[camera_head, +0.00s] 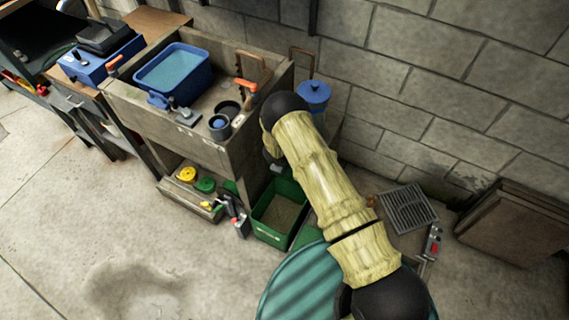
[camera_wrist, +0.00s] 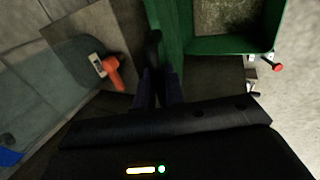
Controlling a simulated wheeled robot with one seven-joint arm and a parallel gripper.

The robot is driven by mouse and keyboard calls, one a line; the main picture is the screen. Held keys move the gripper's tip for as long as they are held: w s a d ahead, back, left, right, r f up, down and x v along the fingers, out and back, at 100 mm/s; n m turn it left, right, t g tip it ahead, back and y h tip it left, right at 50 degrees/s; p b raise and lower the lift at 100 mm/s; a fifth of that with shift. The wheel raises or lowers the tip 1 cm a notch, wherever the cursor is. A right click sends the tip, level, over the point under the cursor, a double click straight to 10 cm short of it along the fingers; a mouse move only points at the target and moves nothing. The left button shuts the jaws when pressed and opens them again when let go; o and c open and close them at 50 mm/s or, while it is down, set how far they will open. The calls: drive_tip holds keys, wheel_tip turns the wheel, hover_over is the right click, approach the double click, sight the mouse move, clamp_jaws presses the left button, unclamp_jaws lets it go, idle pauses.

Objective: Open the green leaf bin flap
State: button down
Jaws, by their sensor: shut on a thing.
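The green leaf bin (camera_head: 258,228) stands on the floor beside the wooden sink bench in the head view. Its top is uncovered and brown contents show inside. A green panel (camera_head: 307,236), seemingly its flap, shows at its right side, partly behind my arm. In the wrist view the bin's green rim (camera_wrist: 232,45) is at upper right, with a green panel (camera_wrist: 172,32) left of it. My gripper (camera_wrist: 157,78) is shut on the edge of that green panel; the exact contact is dark. In the head view the fingers are hidden behind my arm.
The wooden bench (camera_head: 185,135) holds a blue basin (camera_head: 173,70) and tools. A blue lidded pot (camera_head: 314,95) is by the block wall. A floor grate (camera_head: 408,208) and leaning boards (camera_head: 513,225) are at right.

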drive_tip(key=shift+d, duration=0.15)
drive_tip(key=c, duration=1.6)
unclamp_jaws()
drive_tip(key=shift+r, duration=0.1)
drive_tip(key=p+v, duration=0.2)
drive_tip(key=v, duration=1.5)
drive_tip(key=shift+r, duration=0.15)
drive_tip(key=shift+d, duration=0.1)
